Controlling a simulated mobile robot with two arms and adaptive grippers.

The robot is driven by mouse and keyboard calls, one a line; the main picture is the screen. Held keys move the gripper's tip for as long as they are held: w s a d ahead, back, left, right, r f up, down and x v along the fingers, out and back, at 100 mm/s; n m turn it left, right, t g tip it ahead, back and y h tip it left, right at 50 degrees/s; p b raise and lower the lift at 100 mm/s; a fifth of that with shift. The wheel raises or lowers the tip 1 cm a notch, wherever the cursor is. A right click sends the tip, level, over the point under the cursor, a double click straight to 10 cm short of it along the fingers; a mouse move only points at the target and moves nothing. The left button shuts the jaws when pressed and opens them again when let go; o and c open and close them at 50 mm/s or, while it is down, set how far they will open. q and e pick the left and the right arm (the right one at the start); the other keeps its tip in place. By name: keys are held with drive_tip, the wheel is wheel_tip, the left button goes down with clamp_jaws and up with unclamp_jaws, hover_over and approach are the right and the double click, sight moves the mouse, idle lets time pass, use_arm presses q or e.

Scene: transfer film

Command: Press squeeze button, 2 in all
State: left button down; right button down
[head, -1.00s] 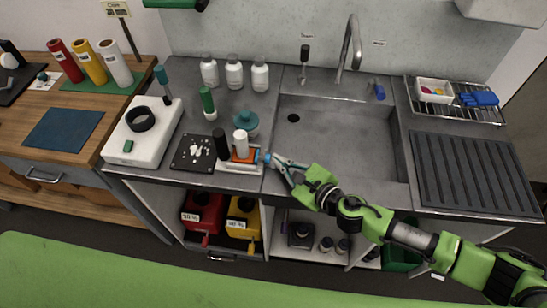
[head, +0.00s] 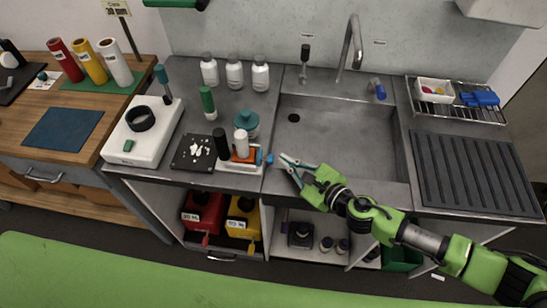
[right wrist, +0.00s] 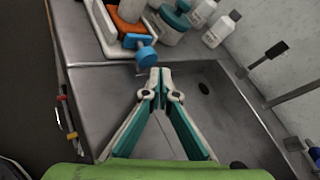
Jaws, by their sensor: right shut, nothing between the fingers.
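A small orange device (head: 252,156) stands on a white tray (head: 228,166) at the front of the counter, left of the sink. A blue knob (head: 269,158) sticks out of its right side. In the right wrist view the blue knob (right wrist: 145,53) and orange body (right wrist: 124,27) show at top. My right gripper (head: 283,159) is just right of the knob, over the sink's left front edge. Its fingers are shut and empty, and the tips (right wrist: 160,72) look slightly apart from the knob. My left gripper is not in view.
A black bottle (head: 221,144) and a white-capped bottle (head: 241,143) stand by the device. A teal-lidded jar (head: 246,122) is behind. A dark plate with white pieces (head: 195,153) lies left. The sink (head: 340,140) is empty, with a faucet (head: 352,45) at the back.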

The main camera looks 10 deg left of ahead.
drive_tip(key=shift+d+f+b, duration=0.15)
drive_tip(key=shift+d+b, duration=0.35)
drive_tip(key=shift+d, duration=2.05)
